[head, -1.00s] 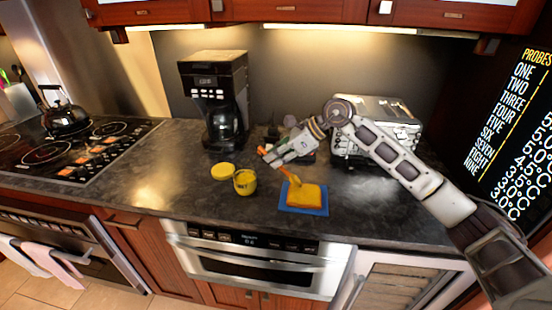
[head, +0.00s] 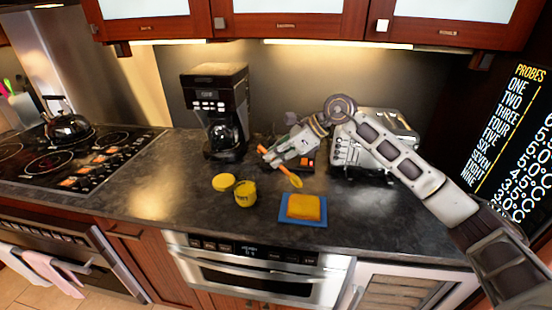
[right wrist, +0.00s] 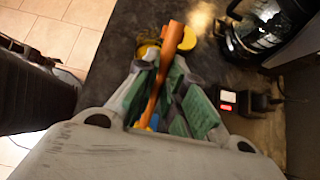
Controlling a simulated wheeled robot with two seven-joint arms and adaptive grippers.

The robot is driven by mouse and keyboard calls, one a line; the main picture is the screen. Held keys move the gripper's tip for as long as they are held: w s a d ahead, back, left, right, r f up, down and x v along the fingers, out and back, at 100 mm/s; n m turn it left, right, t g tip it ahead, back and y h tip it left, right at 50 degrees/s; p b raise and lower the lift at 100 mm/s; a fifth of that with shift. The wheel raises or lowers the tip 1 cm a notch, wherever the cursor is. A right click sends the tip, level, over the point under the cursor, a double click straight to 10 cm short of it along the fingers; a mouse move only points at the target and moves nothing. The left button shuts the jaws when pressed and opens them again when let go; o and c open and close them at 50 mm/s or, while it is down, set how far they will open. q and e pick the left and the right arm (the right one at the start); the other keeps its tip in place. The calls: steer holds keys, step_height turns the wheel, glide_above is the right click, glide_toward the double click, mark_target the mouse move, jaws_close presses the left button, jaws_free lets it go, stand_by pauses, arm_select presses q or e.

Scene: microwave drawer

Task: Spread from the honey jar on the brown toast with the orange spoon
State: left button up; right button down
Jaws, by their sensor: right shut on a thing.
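My right gripper (head: 277,160) is shut on the orange spoon (head: 283,170). The spoon is tilted, its yellow-coated bowl low at the right and its handle end up at the left. The bowl is above and behind the toast, apart from it in the picture. The toast (head: 303,207) has a yellow-orange top and lies on a blue board. The open honey jar (head: 245,196) stands to the left of the toast. My left gripper is out of view.
A yellow lid (head: 223,182) lies beside the jar. A coffee maker (head: 218,110) stands behind, and a silver toaster (head: 372,150) stands behind my right arm. The dark counter (head: 180,190) is clear left of the jar. A stove (head: 80,160) is at the left.

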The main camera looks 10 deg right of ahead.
steer(key=shift+r, duration=0.6)
steer(key=shift+f+p, duration=0.1)
steer(key=shift+p, duration=0.25)
stand_by(0.3)
steer(key=s+p, duration=0.1)
steer(key=p, duration=0.3)
steer(key=s+r+p, duration=0.1)
steer(key=p, duration=0.3)
steer(key=s+a+r+p, duration=0.1)
steer(key=s+p, duration=0.1)
steer(key=p, duration=0.3)
steer(key=shift+s+r, duration=0.1)
steer(key=shift+r, duration=0.15)
stand_by(0.8)
stand_by(0.4)
